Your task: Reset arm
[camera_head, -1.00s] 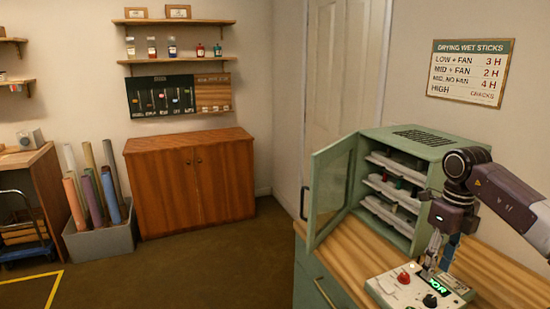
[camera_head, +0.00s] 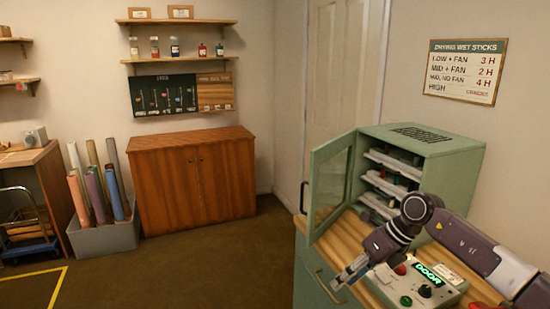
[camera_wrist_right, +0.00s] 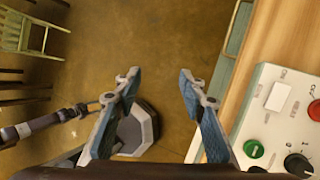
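My right arm reaches in from the right in the head view. Its gripper (camera_head: 345,280) hangs at the left front edge of the wooden counter, left of the control box (camera_head: 455,297). In the right wrist view the blue-padded fingers of this gripper (camera_wrist_right: 158,78) are spread apart with nothing between them, above the floor.
The green drying cabinet (camera_head: 452,165) stands on the counter with its glass door (camera_head: 331,185) swung open and racks inside. The box's lit display (camera_head: 428,274) reads DOOR. A wooden cupboard (camera_head: 195,185) and a bin of rolls (camera_head: 105,238) stand behind. Floor between is clear.

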